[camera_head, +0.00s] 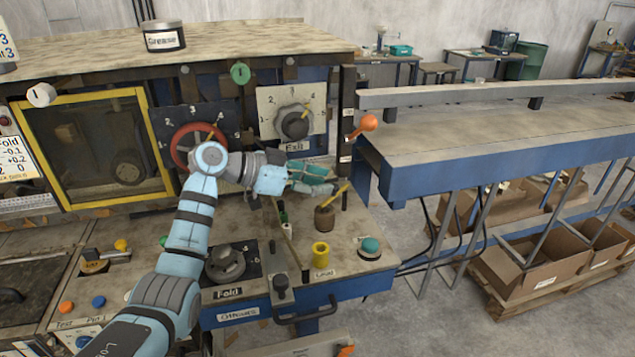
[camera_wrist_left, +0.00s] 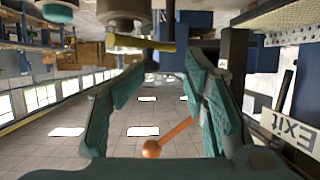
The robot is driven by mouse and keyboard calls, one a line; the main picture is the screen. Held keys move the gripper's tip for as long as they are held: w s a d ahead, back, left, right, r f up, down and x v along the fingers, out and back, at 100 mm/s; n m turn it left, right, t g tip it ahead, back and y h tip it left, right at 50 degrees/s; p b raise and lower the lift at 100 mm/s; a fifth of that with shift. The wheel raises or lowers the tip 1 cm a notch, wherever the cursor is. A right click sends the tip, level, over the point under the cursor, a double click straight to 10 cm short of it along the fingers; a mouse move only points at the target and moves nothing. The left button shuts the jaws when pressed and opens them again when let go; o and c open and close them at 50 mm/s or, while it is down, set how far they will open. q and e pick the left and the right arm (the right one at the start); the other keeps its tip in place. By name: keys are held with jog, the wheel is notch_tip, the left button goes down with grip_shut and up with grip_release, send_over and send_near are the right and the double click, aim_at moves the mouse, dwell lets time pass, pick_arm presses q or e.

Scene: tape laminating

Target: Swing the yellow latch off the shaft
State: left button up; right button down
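The yellow latch (camera_head: 335,195) is a thin bar lying slantwise on top of a brown round spool (camera_head: 324,218) on the machine's right front deck. In the left wrist view, which is upside down, the yellow bar (camera_wrist_left: 142,43) crosses the top of the picture beside a grey round part. My left gripper (camera_head: 318,180) reaches in from the left, its teal fingers close to the latch. In the left wrist view its fingers (camera_wrist_left: 168,66) are spread with nothing between them. The shaft itself is not clearly seen. My right gripper is not in view.
An orange-tipped lever (camera_head: 368,122) stands out at the right, near the Exit dial (camera_head: 293,121). A yellow knob (camera_head: 321,252) and a green button (camera_head: 370,246) sit in front of the spool. A blue-sided bench (camera_head: 480,130) extends right.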

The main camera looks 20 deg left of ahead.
pick_arm(q)
jog(key=shift+a, duration=0.15)
jog(key=s+a+r+p, duration=0.3)
jog(key=s+a+r, duration=0.3)
jog(key=s+a, duration=0.3)
jog(key=s, duration=0.3)
jog(key=shift+r, duration=0.2)
dwell(0.6)
jog(key=shift+a, duration=0.15)
jog(key=v, duration=1.2)
